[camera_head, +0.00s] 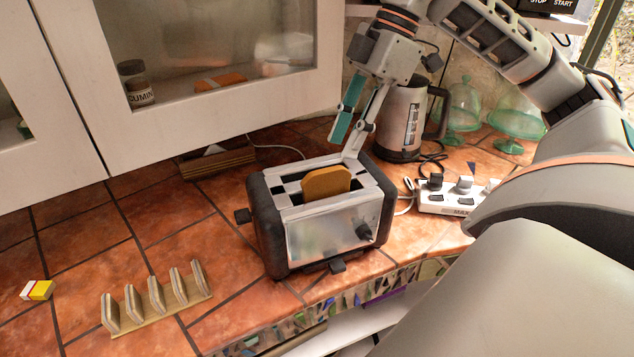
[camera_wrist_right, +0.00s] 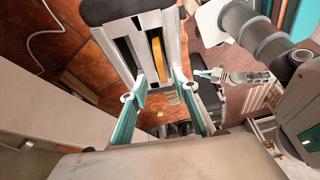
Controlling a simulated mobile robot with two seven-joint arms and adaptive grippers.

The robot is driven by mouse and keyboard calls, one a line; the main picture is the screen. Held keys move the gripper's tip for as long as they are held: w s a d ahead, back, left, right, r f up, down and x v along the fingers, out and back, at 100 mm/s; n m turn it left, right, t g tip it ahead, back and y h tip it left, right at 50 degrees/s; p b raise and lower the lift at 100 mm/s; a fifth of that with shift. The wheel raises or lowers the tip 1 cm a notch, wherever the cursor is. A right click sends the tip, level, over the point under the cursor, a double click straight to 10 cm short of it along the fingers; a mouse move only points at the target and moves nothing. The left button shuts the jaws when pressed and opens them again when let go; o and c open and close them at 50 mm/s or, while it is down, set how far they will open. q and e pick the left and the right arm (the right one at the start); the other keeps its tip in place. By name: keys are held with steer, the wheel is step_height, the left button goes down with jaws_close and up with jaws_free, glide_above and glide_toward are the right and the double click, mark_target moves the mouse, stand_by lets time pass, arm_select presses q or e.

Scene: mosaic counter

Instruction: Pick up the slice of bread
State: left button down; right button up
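The slice of bread (camera_head: 327,183) is golden-brown and stands upright in a slot of the silver and black toaster (camera_head: 336,226), its top sticking out. My right gripper (camera_head: 347,140) is above the toaster's back edge, up and slightly right of the bread in the head view. Its fingers are apart with nothing between them. In the right wrist view, the bread (camera_wrist_right: 158,60) shows in one slot of the toaster (camera_wrist_right: 120,14), beyond the open fingertips (camera_wrist_right: 161,90). The other slot looks empty. The lower part of the bread is hidden in the slot.
A kettle (camera_head: 400,120) stands behind and right of the toaster, near a white power strip (camera_head: 452,197) and green glass stands (camera_head: 508,146). A wooden rack (camera_head: 155,300) and a small yellow-white box (camera_head: 38,290) are at left. A cabinet (camera_head: 215,115) overhangs the counter's back.

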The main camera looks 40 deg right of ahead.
mark_target(328, 169)
steer(key=shift+x, duration=1.25)
steer(key=shift+a+b+x, duration=0.2)
steer(key=shift+x, duration=1.1)
steer(key=shift+a+b+x, duration=0.15)
steer(key=shift+x, duration=1.15)
steer(key=shift+r, duration=0.2)
steer(key=c, duration=0.8)
